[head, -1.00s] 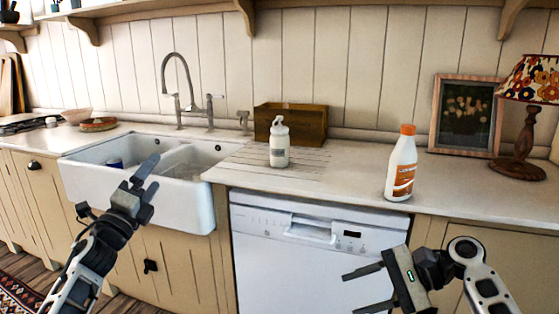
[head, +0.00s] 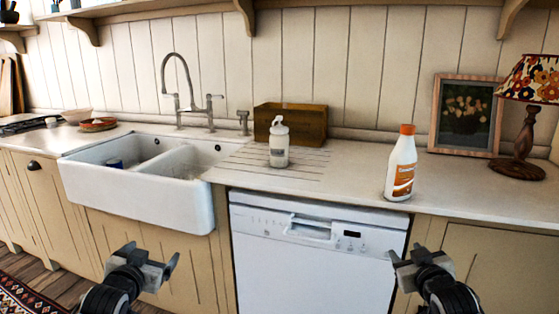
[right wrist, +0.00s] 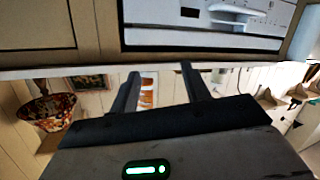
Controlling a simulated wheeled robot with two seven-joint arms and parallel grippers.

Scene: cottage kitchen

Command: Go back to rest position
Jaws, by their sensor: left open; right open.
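My left gripper (head: 152,256) is at the lower left in the head view, low in front of the cabinet below the sink. It is open and empty. My right gripper (head: 414,256) is at the lower right, in front of the dishwasher's right edge, also open and empty. In the right wrist view its two dark fingers (right wrist: 160,75) stand apart. That view is upside down, and the orange-and-white bottle shows in the background between the fingers. Both grippers are below the counter top and touch nothing that I can see.
The counter (head: 340,180) holds a white pump bottle (head: 279,147), an orange-and-white bottle (head: 401,168), a wooden box (head: 308,126), a picture frame (head: 493,125) and a lamp (head: 517,150). A white sink (head: 190,205) and dishwasher (head: 300,270) are ahead. The space between my grippers is clear.

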